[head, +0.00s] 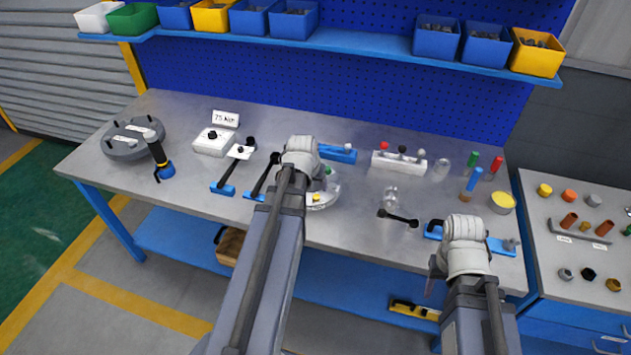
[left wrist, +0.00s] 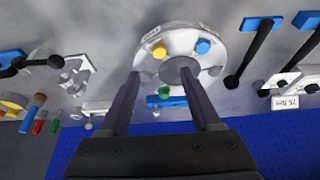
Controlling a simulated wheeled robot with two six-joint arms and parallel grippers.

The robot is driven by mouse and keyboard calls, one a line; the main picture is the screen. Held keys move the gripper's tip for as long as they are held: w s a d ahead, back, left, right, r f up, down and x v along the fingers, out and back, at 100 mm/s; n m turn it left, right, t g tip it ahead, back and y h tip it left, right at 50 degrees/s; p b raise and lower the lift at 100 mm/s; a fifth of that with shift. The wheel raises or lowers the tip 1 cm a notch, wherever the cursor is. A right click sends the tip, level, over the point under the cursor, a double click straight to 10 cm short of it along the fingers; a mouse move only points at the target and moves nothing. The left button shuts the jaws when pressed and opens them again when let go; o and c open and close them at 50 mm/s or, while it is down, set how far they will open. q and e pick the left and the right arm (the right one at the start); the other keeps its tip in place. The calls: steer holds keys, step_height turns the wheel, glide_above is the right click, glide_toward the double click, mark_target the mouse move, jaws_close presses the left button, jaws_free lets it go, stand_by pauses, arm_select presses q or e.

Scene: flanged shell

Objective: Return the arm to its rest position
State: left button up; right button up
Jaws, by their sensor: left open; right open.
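The flanged shell, a pale round disc (left wrist: 180,34) with yellow, blue and green caps around a grey hub, lies on the bench in the left wrist view. In the head view the shell (head: 328,194) shows beside my left wrist, which hides part of it. My left gripper (left wrist: 161,73) is open and empty, with its fingers pointing toward the shell. One fingertip overlaps the hub in the picture; contact cannot be told. My right arm's wrist stands at the bench's front right, and its gripper (head: 433,287) is mostly hidden behind it. I see nothing held there.
A blue shelf (head: 360,43) with bins runs above. A side table (head: 560,255) stands right.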

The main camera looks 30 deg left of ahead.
arm_select(q)
steer(key=s+d+m+g, duration=0.1)
steer(key=s+d, duration=0.3)
steer(key=d, duration=0.6)
steer(key=s+d+f+m+g, duration=0.1)
steer(key=s+d, duration=0.4)
steer(key=d, duration=0.5)
steer(key=s+d+m+g, duration=0.2)
steer(key=s+d+m, duration=0.2)
steer(key=d, duration=0.5)
steer(key=shift+s+d+f+g, duration=0.25)
steer(key=shift+s+d+g, duration=0.05)
steer(key=shift+s+d, duration=0.1)
steer(key=shift+w, duration=0.1)
